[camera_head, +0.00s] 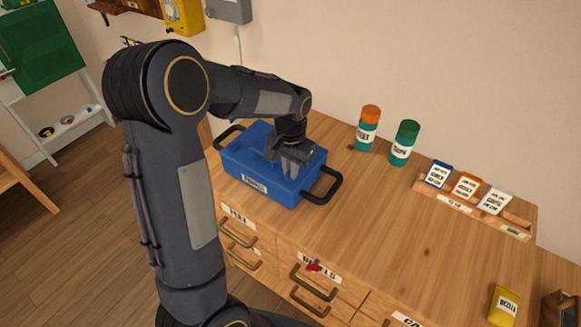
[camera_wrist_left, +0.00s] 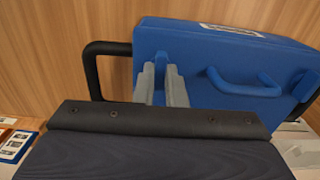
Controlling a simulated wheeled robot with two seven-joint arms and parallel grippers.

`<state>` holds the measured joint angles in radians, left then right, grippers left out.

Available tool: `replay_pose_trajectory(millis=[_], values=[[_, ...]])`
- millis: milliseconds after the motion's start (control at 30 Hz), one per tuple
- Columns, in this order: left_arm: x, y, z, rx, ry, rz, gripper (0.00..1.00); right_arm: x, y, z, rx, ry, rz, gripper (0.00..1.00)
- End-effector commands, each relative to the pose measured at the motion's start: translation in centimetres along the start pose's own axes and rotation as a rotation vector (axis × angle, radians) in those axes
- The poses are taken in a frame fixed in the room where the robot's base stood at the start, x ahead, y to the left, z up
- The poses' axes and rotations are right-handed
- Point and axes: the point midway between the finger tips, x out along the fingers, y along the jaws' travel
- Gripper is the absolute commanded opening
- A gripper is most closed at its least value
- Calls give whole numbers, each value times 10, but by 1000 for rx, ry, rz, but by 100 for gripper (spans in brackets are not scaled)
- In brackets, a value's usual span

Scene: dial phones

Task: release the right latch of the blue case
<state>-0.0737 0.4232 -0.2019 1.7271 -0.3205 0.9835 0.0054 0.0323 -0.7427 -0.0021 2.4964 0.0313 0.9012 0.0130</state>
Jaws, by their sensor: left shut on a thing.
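The blue case (camera_head: 240,170) sits on the wooden counter, with a label on its front and a black handle at each end. In the left wrist view the case (camera_wrist_left: 225,45) shows a blue top handle (camera_wrist_left: 245,86). My left gripper (camera_head: 286,168) reaches down onto the right part of the case lid. In the left wrist view its grey fingers (camera_wrist_left: 162,80) are closed around a small blue tab (camera_wrist_left: 172,75), which looks like the right latch. The fingers hide most of the latch, so I cannot tell its position. My right gripper is not in view.
An orange-capped bottle (camera_head: 367,128) and a green-capped bottle (camera_head: 404,143) stand behind the case to the right. A wooden rack (camera_head: 515,220) with small boxes lies farther right. A yellow box (camera_head: 503,303) is at the front right. The counter middle is clear.

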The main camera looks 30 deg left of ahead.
Motion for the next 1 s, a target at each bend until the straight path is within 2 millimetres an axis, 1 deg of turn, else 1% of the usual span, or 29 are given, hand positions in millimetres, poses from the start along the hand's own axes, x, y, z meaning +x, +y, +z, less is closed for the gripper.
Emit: replay_pose_trajectory(millis=[167, 200, 333, 567, 667, 767, 1000], values=[[0, 0, 0, -1, 2, 0, 0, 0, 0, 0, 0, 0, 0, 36], [0, 0, 0, -1, 2, 0, 16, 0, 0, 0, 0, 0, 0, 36], [0, 0, 0, 0, 1, 0, 33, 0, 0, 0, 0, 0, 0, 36], [0, 0, 0, 1, 0, 0, 33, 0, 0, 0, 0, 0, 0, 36], [-4, 0, 0, 1, 1, 0, 33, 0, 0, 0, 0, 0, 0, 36], [-15, 0, -1, 1, 4, 0, 33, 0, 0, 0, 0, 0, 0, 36], [-57, 0, -1, 1, 5, 0, 33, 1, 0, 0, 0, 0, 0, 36]])
